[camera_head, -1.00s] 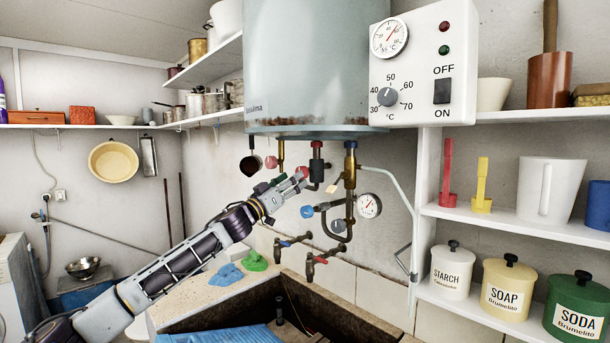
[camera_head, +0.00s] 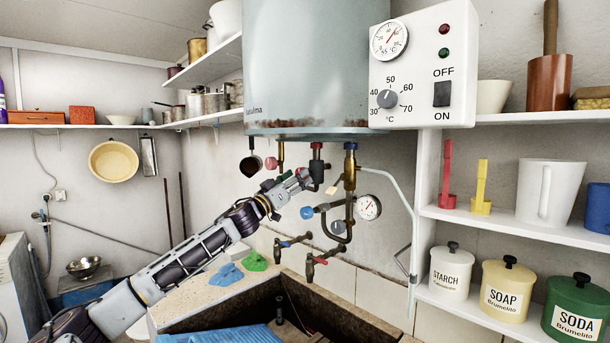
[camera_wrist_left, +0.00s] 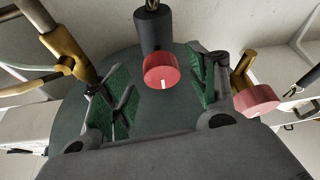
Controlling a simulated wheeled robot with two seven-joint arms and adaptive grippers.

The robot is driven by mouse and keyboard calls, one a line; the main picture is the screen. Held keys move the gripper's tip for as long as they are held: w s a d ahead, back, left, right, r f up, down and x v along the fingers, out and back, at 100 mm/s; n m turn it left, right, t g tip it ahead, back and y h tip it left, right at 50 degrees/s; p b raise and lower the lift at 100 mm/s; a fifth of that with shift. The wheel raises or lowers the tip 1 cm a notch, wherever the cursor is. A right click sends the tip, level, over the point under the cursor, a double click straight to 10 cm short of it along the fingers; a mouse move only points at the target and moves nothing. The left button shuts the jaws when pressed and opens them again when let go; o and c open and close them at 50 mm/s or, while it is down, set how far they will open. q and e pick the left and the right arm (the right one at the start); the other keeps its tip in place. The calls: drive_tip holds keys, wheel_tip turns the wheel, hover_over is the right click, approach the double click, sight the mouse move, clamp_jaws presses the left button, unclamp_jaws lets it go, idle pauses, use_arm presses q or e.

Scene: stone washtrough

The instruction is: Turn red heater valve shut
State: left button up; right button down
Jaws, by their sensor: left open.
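My left gripper (camera_head: 302,179) is at the pipes under the heater tank, its arm coming in from the lower left. In the left wrist view the gripper (camera_wrist_left: 155,78) is open, with its green-padded fingers apart. A round red knob (camera_wrist_left: 160,71) with a white mark sits on a dark fitting, seen between the fingers; contact does not show. A second red knob (camera_wrist_left: 256,98) on a brass pipe is outside the right finger; it shows in the head view (camera_head: 271,163) left of the gripper. The gripper covers part of the middle pipe in the head view. My right gripper is not in view.
The heater tank (camera_head: 310,65) hangs just above. A brass pipe (camera_head: 350,165), a blue knob (camera_head: 307,212) and a pressure gauge (camera_head: 369,207) are close by on the right. Taps (camera_head: 315,262) and the stone trough (camera_head: 345,316) are below.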

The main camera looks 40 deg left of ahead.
use_arm(q)
drive_tip(key=shift+w+r, duration=0.15)
drive_tip(key=shift+w, duration=0.05)
use_arm(e)
drive_tip(key=shift+r, duration=0.1)
use_arm(q)
drive_tip(key=shift+w+r+p, duration=0.2)
drive_tip(key=shift+w+p, duration=0.2)
use_arm(e)
drive_tip(key=shift+s+d+r, duration=0.15)
drive_tip(key=shift+d+r, duration=0.15)
drive_tip(key=shift+r, duration=0.05)
use_arm(q)
drive_tip(key=shift+w+a, duration=0.1)
drive_tip(key=shift+w, duration=0.1)
use_arm(e)
drive_tip(key=shift+r, duration=0.15)
use_arm(q)
drive_tip(key=shift+w+r+p, duration=0.25)
drive_tip(key=shift+w+p, duration=0.2)
drive_tip(key=shift+p, duration=0.05)
drive_tip(key=shift+w, duration=0.25)
use_arm(e)
drive_tip(key=shift+s+a+r, duration=0.4)
drive_tip(key=shift+s+a, duration=0.3)
drive_tip(key=shift+a, duration=0.15)
use_arm(q)
drive_tip(key=shift+c, duration=0.2)
